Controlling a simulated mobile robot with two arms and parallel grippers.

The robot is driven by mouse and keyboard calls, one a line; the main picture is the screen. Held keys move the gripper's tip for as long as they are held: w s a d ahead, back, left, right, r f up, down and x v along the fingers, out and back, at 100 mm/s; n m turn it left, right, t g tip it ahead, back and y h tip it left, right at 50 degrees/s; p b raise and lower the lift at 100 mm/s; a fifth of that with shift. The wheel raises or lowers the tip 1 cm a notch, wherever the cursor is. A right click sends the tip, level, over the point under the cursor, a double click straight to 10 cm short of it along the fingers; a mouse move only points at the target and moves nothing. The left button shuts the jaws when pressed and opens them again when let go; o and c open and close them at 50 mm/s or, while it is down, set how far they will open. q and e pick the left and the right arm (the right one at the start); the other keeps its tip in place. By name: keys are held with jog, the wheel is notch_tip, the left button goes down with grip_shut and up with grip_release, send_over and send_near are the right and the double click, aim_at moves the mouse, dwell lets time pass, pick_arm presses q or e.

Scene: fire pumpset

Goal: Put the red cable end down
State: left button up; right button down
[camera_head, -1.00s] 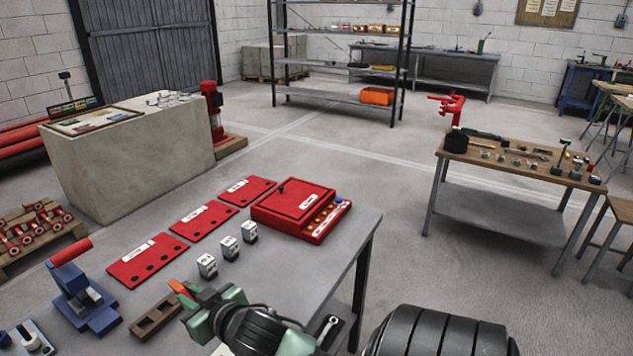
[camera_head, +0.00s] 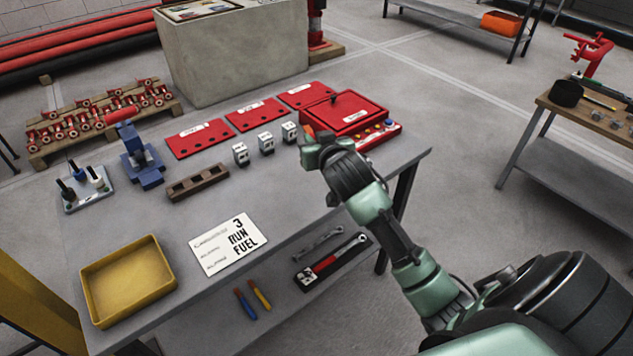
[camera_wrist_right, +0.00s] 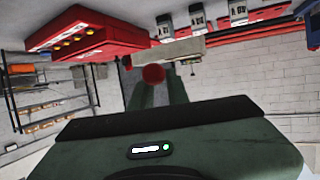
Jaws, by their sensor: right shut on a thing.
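My right gripper (camera_head: 318,148) is shut on a small red piece (camera_head: 308,131) that shows at its tip, in front of the red box and beside the white blocks. In the right wrist view the red piece (camera_wrist_right: 153,73) shows as a round red end between the green fingers. It appears to be the red cable end; the rest of it is hidden by the gripper. I cannot tell its exact height over the table. My left gripper is not in view.
Free room lies around the card.

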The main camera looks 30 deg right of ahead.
aim_at(316, 187)
notch_tip(316, 187, down, 13)
jog(key=shift+f+b, duration=0.2)
jog(key=shift+b, duration=0.25)
jog(key=shift+s+f, duration=0.1)
jog(key=c, duration=1.4)
grip_release()
jog(key=shift+d, duration=0.1)
jog(key=shift+o, duration=0.2)
jog(key=shift+r, duration=0.25)
jog(key=v, duration=1.2)
